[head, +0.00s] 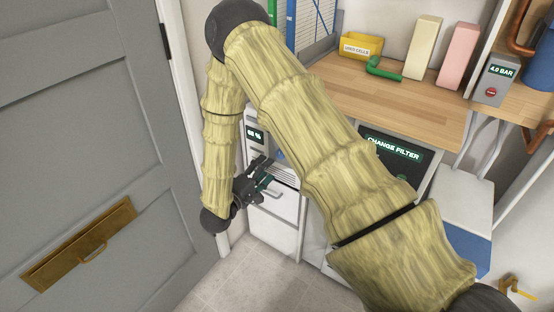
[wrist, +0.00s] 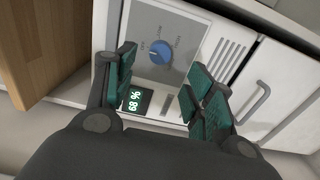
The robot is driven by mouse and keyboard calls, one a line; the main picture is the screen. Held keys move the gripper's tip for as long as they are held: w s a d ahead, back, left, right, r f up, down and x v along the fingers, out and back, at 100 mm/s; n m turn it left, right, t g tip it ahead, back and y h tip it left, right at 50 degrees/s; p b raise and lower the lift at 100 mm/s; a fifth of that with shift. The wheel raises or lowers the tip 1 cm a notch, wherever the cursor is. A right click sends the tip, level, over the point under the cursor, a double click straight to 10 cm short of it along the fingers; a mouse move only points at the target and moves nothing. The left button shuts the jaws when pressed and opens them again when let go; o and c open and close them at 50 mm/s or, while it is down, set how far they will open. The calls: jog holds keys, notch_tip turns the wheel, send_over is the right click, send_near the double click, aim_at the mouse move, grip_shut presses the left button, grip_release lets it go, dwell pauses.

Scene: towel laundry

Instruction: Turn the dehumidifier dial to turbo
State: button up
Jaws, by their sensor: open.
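The dehumidifier is a white unit (head: 283,206) under the left end of the wooden worktop, with a lit display (head: 256,134) showing a percentage. In the wrist view its blue round dial (wrist: 162,53) sits on a grey panel (wrist: 184,30) with small labels around it. I cannot clearly tell which label the dial points to. The display (wrist: 137,100) reads 68 %. My gripper (wrist: 158,70) is open, its teal-padded fingers spread either side of the dial in the picture, apparently short of it. In the head view my gripper (head: 262,178) is at the unit's front; the dial is hidden there.
The grey door (head: 85,130) with a brass letter plate stands close on the left. A dark "CHANGE FILTER" display (head: 393,147) is right of the unit. Some floor is clear below.

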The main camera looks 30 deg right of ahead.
jog(key=x, duration=0.8)
jog(key=c, duration=1)
jog(key=shift+c, duration=0.2)
